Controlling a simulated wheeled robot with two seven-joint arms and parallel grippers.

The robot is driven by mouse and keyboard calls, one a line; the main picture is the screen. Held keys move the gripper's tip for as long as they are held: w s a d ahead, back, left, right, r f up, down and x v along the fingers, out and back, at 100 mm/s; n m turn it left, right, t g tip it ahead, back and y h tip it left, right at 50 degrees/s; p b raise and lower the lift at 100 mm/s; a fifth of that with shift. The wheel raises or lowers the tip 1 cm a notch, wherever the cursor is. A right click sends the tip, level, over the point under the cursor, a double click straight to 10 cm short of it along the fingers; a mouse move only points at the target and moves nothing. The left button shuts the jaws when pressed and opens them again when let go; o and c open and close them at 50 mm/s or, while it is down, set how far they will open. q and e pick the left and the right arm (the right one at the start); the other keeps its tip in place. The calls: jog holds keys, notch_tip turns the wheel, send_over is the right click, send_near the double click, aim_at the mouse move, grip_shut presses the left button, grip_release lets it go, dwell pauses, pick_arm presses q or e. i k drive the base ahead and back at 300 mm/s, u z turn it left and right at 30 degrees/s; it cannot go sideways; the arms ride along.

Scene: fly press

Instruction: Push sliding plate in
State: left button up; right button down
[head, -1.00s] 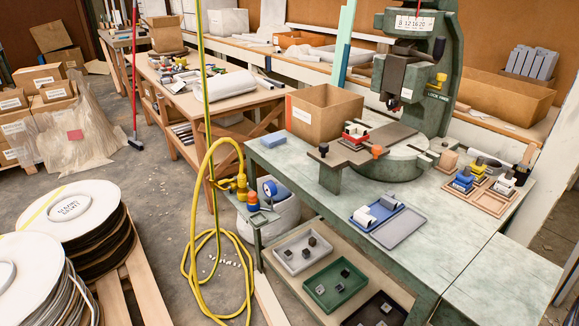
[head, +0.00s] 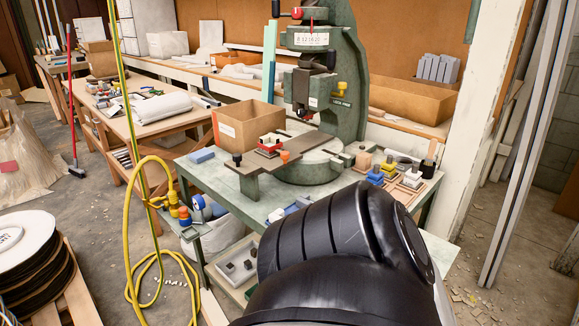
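The sliding plate (head: 300,147) is a flat brown-grey slide on the green fly press (head: 344,100), in the head view. It sticks out toward the front left, past the round press bed (head: 312,172). Near its outer end are a black knob (head: 237,158), an orange knob (head: 285,156) and a red fixture with a white part (head: 270,141). One of my arms, black, fills the bottom right foreground and hides much of the bench front. Neither gripper shows, so no contact with the plate is seen.
A cardboard box (head: 243,124) stands behind the plate's outer end. Blue and brown fixtures (head: 376,174) sit on the bench right of the press. A yellow hose (head: 133,220) hangs at the bench's left.

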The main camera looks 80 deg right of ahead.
aim_at(247, 164)
jog(key=k, duration=0.6)
jog(key=z, duration=1.05)
